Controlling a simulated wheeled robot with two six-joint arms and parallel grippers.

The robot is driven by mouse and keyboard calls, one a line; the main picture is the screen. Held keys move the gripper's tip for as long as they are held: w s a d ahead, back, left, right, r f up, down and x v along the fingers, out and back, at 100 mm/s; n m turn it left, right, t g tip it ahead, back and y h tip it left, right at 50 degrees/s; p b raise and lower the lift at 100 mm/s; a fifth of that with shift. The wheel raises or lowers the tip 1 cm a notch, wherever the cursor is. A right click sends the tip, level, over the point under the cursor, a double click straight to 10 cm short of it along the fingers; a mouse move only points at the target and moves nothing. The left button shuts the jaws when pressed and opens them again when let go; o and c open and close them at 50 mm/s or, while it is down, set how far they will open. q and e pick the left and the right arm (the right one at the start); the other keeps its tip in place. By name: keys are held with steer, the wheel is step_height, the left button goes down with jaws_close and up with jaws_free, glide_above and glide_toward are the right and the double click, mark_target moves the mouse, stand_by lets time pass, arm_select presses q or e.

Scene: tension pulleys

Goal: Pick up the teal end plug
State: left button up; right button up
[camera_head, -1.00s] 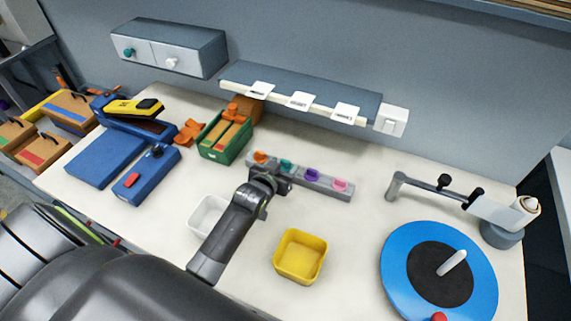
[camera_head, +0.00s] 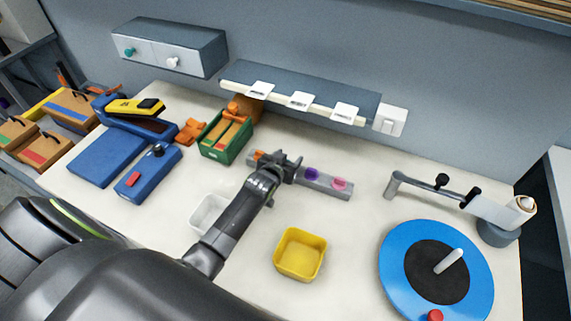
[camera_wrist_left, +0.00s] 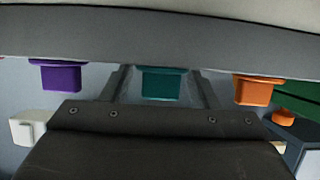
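The teal end plug (camera_wrist_left: 162,83) shows in the left wrist view between the two fingers of my left gripper (camera_head: 284,163), with a small gap on each side. The fingers are open around it. In the head view the gripper hides the teal plug. The plug sits in a grey holder bar (camera_head: 318,182). An orange plug (camera_wrist_left: 252,90) and a purple plug (camera_wrist_left: 62,76) flank it in the wrist view, outside the fingers. The purple plug (camera_head: 311,174) and a pink plug (camera_head: 339,184) show in the head view. My right gripper is not in view.
A yellow bin (camera_head: 300,254) and a white bin (camera_head: 207,214) stand in front of the holder bar. A green crate (camera_head: 222,142) stands left, a blue turntable (camera_head: 399,282) right. A grey shelf (camera_head: 300,86) with white cards is behind.

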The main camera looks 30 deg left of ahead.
arm_select(q)
steer(key=c, duration=1)
step_height(320, 180, up, 10)
steer(key=b, duration=0.1)
